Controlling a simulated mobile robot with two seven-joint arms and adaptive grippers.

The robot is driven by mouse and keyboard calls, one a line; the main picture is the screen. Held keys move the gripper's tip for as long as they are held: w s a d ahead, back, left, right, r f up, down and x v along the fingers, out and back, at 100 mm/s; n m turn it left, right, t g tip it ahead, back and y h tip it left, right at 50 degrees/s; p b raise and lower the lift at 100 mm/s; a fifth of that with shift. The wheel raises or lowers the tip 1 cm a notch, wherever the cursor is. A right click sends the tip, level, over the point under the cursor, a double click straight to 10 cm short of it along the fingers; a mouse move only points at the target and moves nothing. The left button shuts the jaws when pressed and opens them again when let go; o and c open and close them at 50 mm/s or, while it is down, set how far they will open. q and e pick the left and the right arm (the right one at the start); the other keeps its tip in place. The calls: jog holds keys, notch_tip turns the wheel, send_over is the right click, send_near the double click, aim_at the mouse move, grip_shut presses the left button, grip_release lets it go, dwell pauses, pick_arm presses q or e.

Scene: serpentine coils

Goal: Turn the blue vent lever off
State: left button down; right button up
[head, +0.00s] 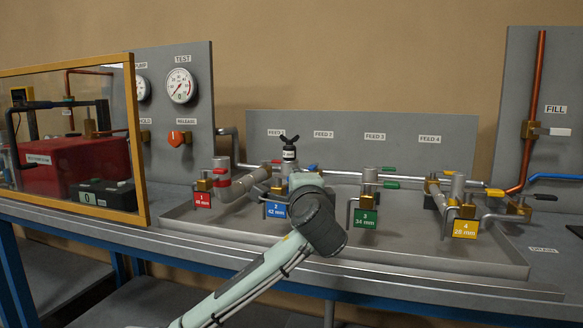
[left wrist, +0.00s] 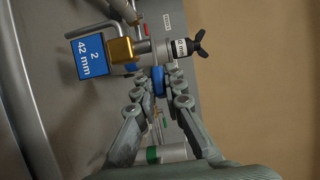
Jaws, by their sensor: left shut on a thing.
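The blue lever (left wrist: 158,82) shows in the left wrist view beside the brass valve block of coil station 2. My left gripper (left wrist: 157,90) has its fingertips on both sides of this lever and is shut on it. The blue tag "2, 42 mm" (left wrist: 90,57) is left of the lever and also stands in the head view (head: 276,210). In the head view my left arm reaches up from the bottom, and its wrist hides the fingers and the lever. My right gripper is not in view.
A black wing knob (head: 289,139) stands upright above station 2. The green tag 3 (head: 365,219), red tag 1 (head: 203,199) and yellow tag 4 (head: 465,229) mark neighbouring pipes in the grey tray (head: 430,262). A yellow-framed clear panel (head: 138,150) stands at the left.

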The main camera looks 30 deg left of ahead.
pick_arm(q)
jog(key=n+g+y, duration=0.1)
jog(key=w+n+g+y, duration=0.1)
jog(key=shift+d+g+y, duration=0.1)
jog(key=shift+g+y, duration=0.2)
jog(key=shift+y, duration=0.1)
jog(key=shift+w+n+g+y, duration=0.2)
jog(key=shift+n+g+y, duration=0.2)
jog(key=shift+n+g, duration=0.15)
jog(key=shift+w+n+g+y, duration=0.2)
jog(key=shift+n+g+y, duration=0.2)
jog(key=shift+n+g, duration=0.15)
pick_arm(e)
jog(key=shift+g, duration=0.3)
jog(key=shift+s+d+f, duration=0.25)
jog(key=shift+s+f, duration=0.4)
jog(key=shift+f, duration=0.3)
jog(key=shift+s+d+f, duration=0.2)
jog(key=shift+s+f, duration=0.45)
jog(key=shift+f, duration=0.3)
pick_arm(q)
jog(key=shift+a+g, duration=0.2)
jog(key=shift+g, duration=0.1)
jog(key=c, duration=1.6)
grip_release()
jog(key=v, duration=1.2)
jog(key=shift+f, duration=0.2)
